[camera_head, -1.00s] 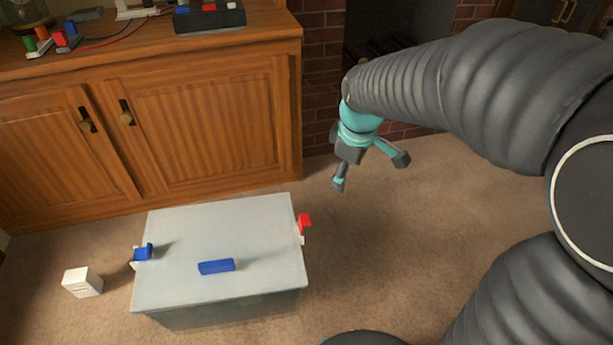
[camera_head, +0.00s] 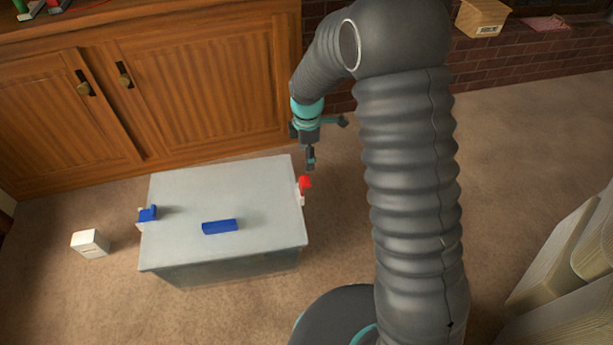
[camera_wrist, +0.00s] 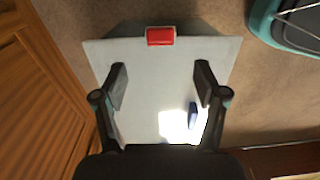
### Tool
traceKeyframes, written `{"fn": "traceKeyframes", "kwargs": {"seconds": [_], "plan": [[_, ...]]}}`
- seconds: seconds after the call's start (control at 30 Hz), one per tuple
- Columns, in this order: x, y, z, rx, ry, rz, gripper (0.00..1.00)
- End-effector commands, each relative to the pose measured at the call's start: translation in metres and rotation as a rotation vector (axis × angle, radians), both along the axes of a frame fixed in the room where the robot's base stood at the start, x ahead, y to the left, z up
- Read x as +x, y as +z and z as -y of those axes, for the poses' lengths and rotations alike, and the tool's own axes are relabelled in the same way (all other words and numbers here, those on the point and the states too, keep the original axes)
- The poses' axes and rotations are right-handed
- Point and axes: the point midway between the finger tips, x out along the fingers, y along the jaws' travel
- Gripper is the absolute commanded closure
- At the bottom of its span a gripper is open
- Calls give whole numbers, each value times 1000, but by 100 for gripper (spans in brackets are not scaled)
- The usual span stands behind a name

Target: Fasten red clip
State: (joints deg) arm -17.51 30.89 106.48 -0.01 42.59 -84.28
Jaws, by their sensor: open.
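The red clip (camera_head: 305,183) is on the right end of a grey lidded box (camera_head: 185,188) on the carpet. It stands up at the lid's edge, and a white piece shows just below it. In the wrist view the red clip (camera_wrist: 160,36) is at the top middle, on the far edge of the box lid, ahead of and between my fingers. My gripper (camera_head: 325,143) is open and empty, above and just behind the red clip in the head view. Both fingers show in the wrist view (camera_wrist: 160,85). A blue clip (camera_head: 147,215) is on the box's left end.
A blue bar (camera_head: 220,226) lies on the lid. A small white box (camera_head: 90,243) stands on the carpet at left. A wooden cabinet (camera_head: 200,85) stands close behind the box. Carpet is clear right of the clip, up to my arm.

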Motion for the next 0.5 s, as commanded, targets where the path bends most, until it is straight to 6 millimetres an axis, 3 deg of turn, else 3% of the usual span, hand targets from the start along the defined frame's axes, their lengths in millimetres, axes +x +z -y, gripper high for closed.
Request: {"fn": "traceKeyframes", "kwargs": {"seconds": [0.3, 0.5], "plan": [[-1, -61, 0, -1, -1, -4, 28], [-1, -89, 0, -1, -2, -3, 28]]}}
